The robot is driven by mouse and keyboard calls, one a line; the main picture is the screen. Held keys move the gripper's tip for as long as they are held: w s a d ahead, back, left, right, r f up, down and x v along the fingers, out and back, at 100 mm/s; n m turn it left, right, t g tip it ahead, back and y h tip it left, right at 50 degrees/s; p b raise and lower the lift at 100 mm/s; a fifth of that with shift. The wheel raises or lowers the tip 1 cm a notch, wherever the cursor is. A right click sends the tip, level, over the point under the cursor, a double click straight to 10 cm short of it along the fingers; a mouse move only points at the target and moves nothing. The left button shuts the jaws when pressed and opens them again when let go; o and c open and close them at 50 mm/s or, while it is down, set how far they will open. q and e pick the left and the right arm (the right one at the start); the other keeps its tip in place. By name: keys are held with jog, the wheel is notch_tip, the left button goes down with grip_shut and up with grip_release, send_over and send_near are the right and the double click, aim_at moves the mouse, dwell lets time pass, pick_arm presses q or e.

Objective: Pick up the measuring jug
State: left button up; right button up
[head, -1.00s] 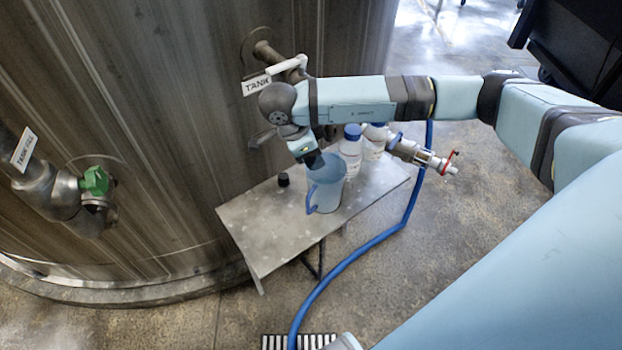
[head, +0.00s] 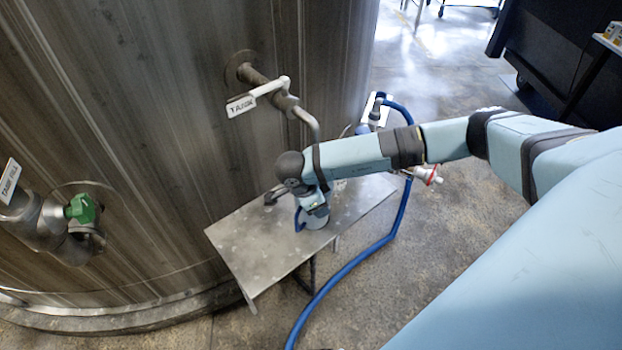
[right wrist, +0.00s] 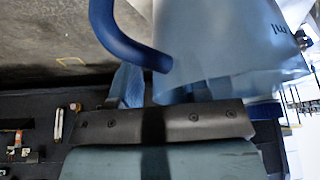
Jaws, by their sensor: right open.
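The measuring jug (head: 316,223) stands on the metal table, mostly hidden by my right gripper and wrist in the head view. Its dark blue handle (head: 299,220) shows at its left. In the right wrist view the pale blue jug (right wrist: 225,45) is very close and fills the upper right, with its curved handle (right wrist: 125,38) to the left. My right gripper (head: 314,208) points down at the jug. It is open, with its fingers close to the jug wall; contact cannot be told. My left gripper is not in view.
The metal table (head: 248,250) has free room at its front left. A large steel tank (head: 130,150) stands behind, with a pipe and white-handled valve (head: 270,88) above the table. A blue hose (head: 345,272) runs to the floor.

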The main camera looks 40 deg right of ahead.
jog(key=shift+f, duration=0.1)
grip_shut()
dwell(1.3)
